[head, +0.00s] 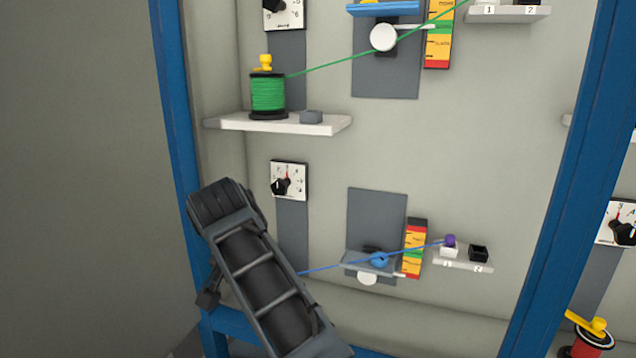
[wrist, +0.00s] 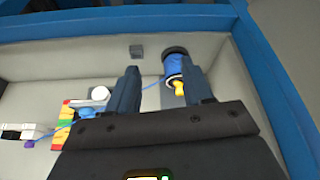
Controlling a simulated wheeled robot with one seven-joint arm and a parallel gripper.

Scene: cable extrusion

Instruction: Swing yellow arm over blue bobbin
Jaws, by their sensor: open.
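The blue bobbin (wrist: 176,66) shows in the wrist view, wound with blue cable and with a dark flange at its far end. The yellow arm (wrist: 179,89) sits at the bobbin's near end, close to the inner side of the right finger. My gripper (wrist: 163,78) is open, with its two dark fingers apart and nothing held between them. The yellow arm lies between the fingers in the picture, but I cannot tell if a finger touches it. In the head view my arm hides the bobbin, yellow arm and gripper.
The blue cable (head: 325,268) runs right past a blue pulley (head: 379,260) to a purple piece (head: 449,240). A green bobbin (head: 268,93) with its own yellow arm (head: 265,63) stands on a shelf (head: 325,125) above. Blue frame posts (head: 177,120) bound the panel.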

